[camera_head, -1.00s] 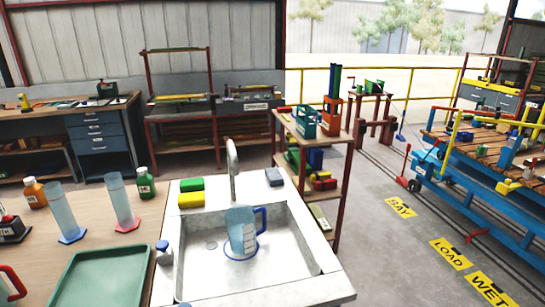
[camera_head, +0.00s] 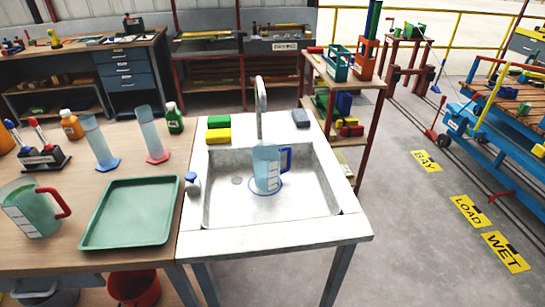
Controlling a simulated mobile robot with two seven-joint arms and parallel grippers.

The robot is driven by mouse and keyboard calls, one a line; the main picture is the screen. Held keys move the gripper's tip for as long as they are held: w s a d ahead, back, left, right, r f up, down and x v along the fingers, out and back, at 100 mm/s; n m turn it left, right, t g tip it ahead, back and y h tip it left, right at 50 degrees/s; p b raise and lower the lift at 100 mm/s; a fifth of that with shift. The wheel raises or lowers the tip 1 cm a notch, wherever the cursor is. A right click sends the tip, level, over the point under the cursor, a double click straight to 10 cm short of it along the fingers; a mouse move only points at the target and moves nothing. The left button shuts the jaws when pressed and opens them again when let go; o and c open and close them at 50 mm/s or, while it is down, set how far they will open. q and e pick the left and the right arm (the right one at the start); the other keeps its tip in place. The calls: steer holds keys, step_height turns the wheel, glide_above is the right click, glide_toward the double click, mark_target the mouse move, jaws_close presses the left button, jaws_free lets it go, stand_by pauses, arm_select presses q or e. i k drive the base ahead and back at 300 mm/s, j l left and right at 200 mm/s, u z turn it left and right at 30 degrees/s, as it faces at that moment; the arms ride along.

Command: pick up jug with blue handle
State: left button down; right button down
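The jug with the blue handle (camera_head: 266,168) stands upright in the sink basin (camera_head: 225,207), under the tap (camera_head: 261,105). It is clear and bluish, with its handle on the right side. A blue ring shows around its base. A second jug, with a red handle (camera_head: 32,210), stands on the wooden bench at the far left. Neither of my grippers shows in the head view.
A green tray (camera_head: 131,211) lies on the bench left of the sink, with measuring cylinders (camera_head: 100,142) behind it. A small bottle with a blue cap (camera_head: 192,184) stands at the sink's left edge. Green and yellow sponges (camera_head: 218,136) lie behind the basin. Open floor lies to the right.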

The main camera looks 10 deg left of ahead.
mark_target(266, 156)
steer(key=l, duration=0.75)
steer(key=i+l, duration=0.1)
steer(key=l, duration=0.65)
steer(key=i+l, duration=0.1)
steer(key=l, duration=0.65)
